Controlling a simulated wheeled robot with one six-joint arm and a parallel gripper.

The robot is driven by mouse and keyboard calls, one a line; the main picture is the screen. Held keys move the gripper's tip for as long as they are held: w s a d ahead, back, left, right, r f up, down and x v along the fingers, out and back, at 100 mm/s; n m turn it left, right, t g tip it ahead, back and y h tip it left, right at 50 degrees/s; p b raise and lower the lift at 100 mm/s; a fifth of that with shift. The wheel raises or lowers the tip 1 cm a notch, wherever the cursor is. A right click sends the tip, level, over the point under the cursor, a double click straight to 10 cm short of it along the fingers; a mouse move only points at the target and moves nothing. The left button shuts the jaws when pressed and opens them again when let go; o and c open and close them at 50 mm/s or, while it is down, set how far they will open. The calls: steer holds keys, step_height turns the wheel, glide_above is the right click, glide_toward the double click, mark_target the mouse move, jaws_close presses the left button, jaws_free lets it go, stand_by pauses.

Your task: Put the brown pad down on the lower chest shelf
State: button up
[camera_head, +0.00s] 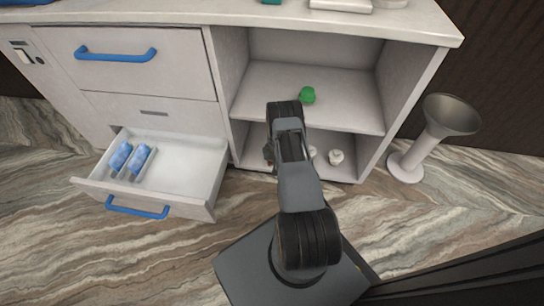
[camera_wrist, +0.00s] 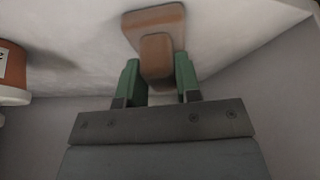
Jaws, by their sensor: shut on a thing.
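In the wrist view the brown pad (camera_wrist: 156,20) has a wide flat part and a smaller brown block (camera_wrist: 157,55) facing me. My gripper (camera_wrist: 158,73) is shut on this block, with one green finger on each side. A pale surface lies beyond the pad; I cannot tell whether the pad touches it. In the head view the lower chest shelf (camera_head: 305,168) is the bottom of the open compartment at right. My arm hangs in front of it and hides part of it; the pad and my fingers are not clearly visible there.
White items (camera_head: 336,157) stand on the lower shelf, right of my arm. A green object (camera_head: 307,95) sits on the shelf above. An orange-brown container (camera_wrist: 14,72) is at left in the wrist view. An open drawer (camera_head: 185,165) with blue packets juts out at left.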

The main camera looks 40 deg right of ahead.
steer(key=shift+f, duration=0.25)
steer(key=o, duration=0.9)
steer(key=shift+r, duration=0.1)
steer(key=shift+s+r, duration=0.1)
steer(key=shift+r, duration=0.45)
steer(key=p+v, duration=0.4)
steer(key=v, duration=0.7)
steer(key=shift+s+a+r, duration=0.1)
steer(key=shift+s, duration=0.05)
